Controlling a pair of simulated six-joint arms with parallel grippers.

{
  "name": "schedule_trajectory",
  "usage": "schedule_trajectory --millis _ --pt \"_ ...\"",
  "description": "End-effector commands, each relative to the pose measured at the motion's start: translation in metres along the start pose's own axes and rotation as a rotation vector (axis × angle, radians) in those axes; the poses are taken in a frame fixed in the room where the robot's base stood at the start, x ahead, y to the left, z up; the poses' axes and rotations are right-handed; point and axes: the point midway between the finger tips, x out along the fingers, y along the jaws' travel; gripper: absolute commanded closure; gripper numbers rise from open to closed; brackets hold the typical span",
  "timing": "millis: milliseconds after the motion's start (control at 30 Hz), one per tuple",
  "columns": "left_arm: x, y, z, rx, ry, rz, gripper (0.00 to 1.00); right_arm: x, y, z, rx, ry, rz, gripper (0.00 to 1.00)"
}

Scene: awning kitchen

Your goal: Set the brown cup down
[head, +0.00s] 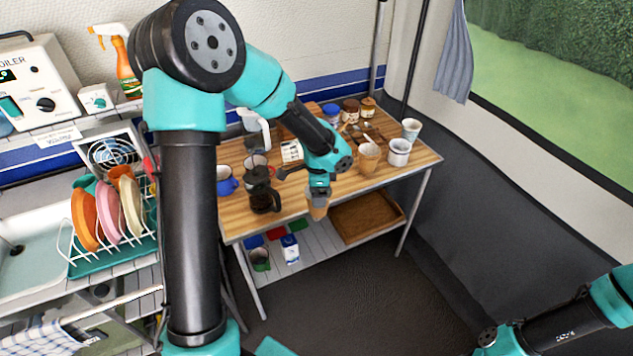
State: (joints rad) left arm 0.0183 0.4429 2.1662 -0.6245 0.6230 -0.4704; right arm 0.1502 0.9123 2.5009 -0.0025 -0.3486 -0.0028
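My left gripper (319,193) points down and is shut on a brown cup (318,209). The gripper hides the upper part of this cup. The cup shows against the front edge of the wooden table (345,194); I cannot tell whether it touches the tabletop or hangs above it. A second tan-brown cup (368,158) stands upright on the table, to the right of my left gripper. Parts of my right arm show at the bottom right, but its gripper is not in view.
A coffee press (262,192) and a blue mug (227,181) stand left of the gripper. White cups (399,152) (411,130) stand at the table's right, jars (350,109) at the back. A dish rack (115,225) is far left. The table's front right is fairly clear.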

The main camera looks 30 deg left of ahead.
Motion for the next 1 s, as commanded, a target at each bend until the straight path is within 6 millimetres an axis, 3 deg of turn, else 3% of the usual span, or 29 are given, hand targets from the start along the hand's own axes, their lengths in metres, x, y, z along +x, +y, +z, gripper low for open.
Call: schedule_trajectory --millis 167,700,833,1000 --pt "0.003 -0.025 -0.001 -0.004 0.0 0.0 0.49 0.0 0.0 0.0 0.0 0.0 0.0 0.57" --pt "0.013 -0.132 -0.005 -0.003 0.0 -0.001 0.49 0.0 0.0 0.0 0.0 0.0 0.0 0.57" --pt "0.014 -0.147 -0.006 -0.003 0.0 0.0 0.49 0.0 0.0 0.0 0.0 0.0 0.0 0.57" --pt "0.014 -0.151 -0.006 -0.002 0.0 0.001 0.49 0.0 0.0 0.0 0.0 0.0 0.0 0.57"
